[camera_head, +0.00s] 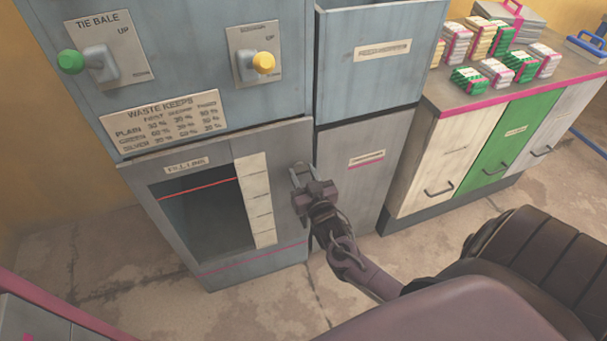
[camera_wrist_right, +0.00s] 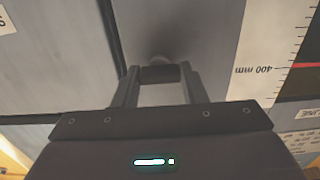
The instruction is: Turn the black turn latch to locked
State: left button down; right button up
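My right gripper (camera_head: 303,178) is at the front of the grey lower cabinet, just right of the white scale strip. In the right wrist view its two fingers (camera_wrist_right: 160,80) point at the grey panel. A short dark piece (camera_wrist_right: 160,73), which looks like the black turn latch, spans the gap between the fingers and seems to touch both. A dark round patch shows on the panel behind it. In the head view the latch is hidden by my gripper, and its setting cannot be read. My left gripper is not in view.
The press front (camera_head: 215,260) has an open window with a red line left of my gripper. Green (camera_head: 70,61) and yellow (camera_head: 263,62) knobbed levers sit above. A counter (camera_head: 470,95) with banded stacks stands at the right. Open floor (camera_head: 250,310) lies in front.

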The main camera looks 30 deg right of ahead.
jog(key=c, duration=0.4)
jog(key=shift+c, duration=0.2)
